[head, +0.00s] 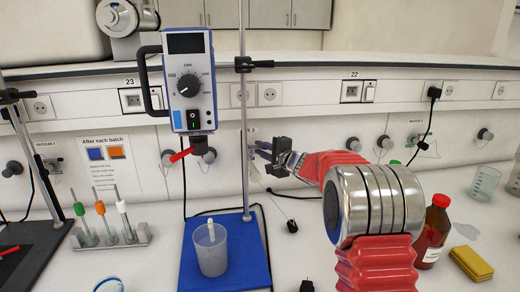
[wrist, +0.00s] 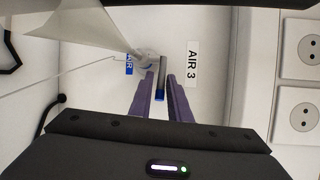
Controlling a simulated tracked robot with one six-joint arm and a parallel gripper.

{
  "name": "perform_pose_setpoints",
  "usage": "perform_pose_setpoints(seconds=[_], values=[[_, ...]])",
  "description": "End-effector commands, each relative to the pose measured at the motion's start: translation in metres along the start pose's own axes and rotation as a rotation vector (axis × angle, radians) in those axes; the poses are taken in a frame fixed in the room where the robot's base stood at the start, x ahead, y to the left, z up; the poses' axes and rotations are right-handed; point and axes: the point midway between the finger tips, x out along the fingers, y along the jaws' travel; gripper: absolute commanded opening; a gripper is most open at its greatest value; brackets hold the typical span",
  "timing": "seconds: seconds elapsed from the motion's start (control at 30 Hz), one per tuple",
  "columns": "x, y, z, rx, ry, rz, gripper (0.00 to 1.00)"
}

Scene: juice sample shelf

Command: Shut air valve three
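The AIR 3 label (wrist: 193,62) is on the white wall panel in the wrist view. Beside it is the air valve (wrist: 150,60), with a grey lever ending in a blue tip (wrist: 160,95). My gripper (wrist: 162,82) is open, and its two purple fingers stand on either side of the lever. A narrow gap shows between the lever and the right finger; contact on the left side is unclear. In the head view my gripper (head: 264,152) is at the wall panel, and it and my arm largely hide the valve.
A stirrer with a dial (head: 190,85) hangs on a metal stand rod (head: 244,110) just left of my gripper. A beaker (head: 210,252) stands on the blue base. A brown bottle (head: 433,230) and a yellow sponge (head: 470,263) are at right. Other knobs line the wall.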

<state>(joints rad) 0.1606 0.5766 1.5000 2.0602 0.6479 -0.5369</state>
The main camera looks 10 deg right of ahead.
Motion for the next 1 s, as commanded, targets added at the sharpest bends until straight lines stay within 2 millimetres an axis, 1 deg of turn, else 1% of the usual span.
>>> perform_pose_setpoints(seconds=[0.13,0.43,0.7,1.0], values=[[0.0089,0.0002,0.0002,0.001,0.0,0.0,0.17],[0.0103,0.0001,0.0001,0.0,0.0,0.0,0.17],[0.0101,0.0005,0.0,0.0,0.0,0.0,0.0],[0.0101,0.0015,0.0,0.001,0.0,0.002,0.0]])
